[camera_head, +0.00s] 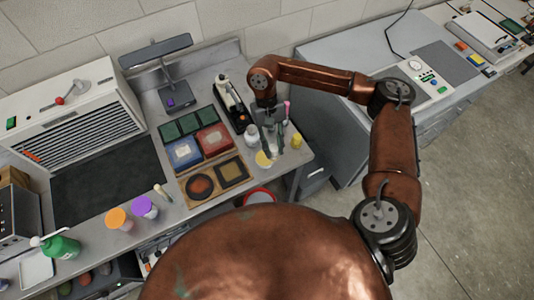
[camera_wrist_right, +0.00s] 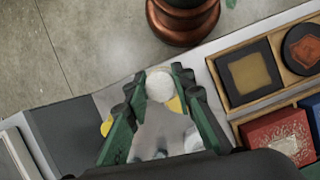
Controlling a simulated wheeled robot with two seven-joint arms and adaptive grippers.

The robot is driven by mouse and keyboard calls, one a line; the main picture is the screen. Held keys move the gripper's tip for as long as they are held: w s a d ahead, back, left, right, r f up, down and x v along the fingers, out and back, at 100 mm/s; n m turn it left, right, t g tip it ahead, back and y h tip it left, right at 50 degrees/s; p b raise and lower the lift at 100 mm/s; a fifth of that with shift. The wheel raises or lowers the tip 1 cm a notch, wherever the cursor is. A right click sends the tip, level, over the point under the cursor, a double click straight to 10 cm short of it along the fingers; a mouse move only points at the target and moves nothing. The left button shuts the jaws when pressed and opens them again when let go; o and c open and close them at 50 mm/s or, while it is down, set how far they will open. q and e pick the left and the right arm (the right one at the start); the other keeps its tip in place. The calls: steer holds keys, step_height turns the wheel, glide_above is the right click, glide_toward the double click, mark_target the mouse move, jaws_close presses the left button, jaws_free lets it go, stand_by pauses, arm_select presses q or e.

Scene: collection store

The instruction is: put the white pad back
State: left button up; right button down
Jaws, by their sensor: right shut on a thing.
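My right gripper (camera_head: 273,143) points down over the right end of the workbench, to the right of the wooden tray. In the right wrist view, its green fingers (camera_wrist_right: 162,92) are shut on a small round white pad (camera_wrist_right: 160,86) at their tips. In the head view the pad is too small and too covered by the fingers to make out clearly. The wooden tray (camera_head: 242,183) holds green, blue, red, dark round and yellow-centred square pieces; its edge also shows in the right wrist view (camera_wrist_right: 283,75). My left gripper is not in view.
A pale yellow disc (camera_head: 264,159), a yellow bottle (camera_head: 296,140) and a white jar (camera_head: 252,133) stand close around the gripper. A black device (camera_head: 231,104) is behind. Orange (camera_head: 118,219) and purple (camera_head: 145,207) lidded jars stand at the front left. The dark mat (camera_head: 105,180) is clear.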

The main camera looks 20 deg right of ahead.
steer(key=s+a+r+m+t+y, duration=0.4)
steer(key=s+m+t, duration=0.15)
steer(key=m, duration=1.35)
steer(key=w+d+f, duration=0.2)
steer(key=d+f, duration=0.1)
steer(key=w+d+f+p, duration=0.1)
steer(key=w+d+f, duration=0.2)
steer(key=w+d+f+p, duration=0.1)
steer(key=w+d+f, duration=0.2)
steer(key=d, duration=0.1)
steer(key=shift+w+f, duration=0.1)
step_height(320, 180, down, 3)
steer(key=shift+d+f+p, duration=0.1)
steer(key=shift+d+p, duration=0.05)
steer(key=shift+p, duration=0.35)
steer(key=shift+w+f, duration=0.1)
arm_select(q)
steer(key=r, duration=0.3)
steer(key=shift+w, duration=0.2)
arm_select(e)
steer(key=shift+f, duration=0.1)
